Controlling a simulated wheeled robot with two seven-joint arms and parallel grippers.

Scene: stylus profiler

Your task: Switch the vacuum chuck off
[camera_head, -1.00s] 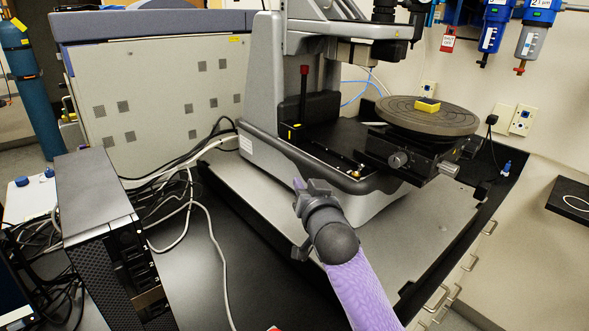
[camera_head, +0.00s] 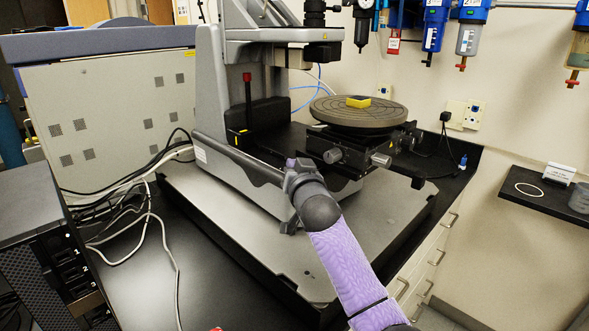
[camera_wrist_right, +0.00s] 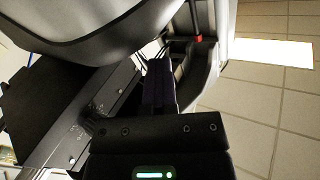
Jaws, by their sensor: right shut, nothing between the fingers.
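The vacuum chuck is the round grey grooved disc (camera_head: 340,113) on the stage of the stylus profiler (camera_head: 212,95), in the head view. A small yellow block with a dark top (camera_head: 358,101) sits on it. My right gripper (camera_head: 290,163) is at the front edge of the profiler's base, below and left of the chuck. It covers the small controls there, so I cannot make out the switch or its position. In the right wrist view its dark fingers (camera_wrist_right: 159,85) are shut and empty; contact cannot be told. My left gripper is not in view.
A red-topped black lever (camera_head: 247,80) stands on the profiler. A black computer tower (camera_head: 35,215) and loose cables (camera_head: 125,215) are at the left. Stage knobs (camera_head: 379,159) stick out right of my gripper. A wall shelf (camera_head: 545,192) is at the right.

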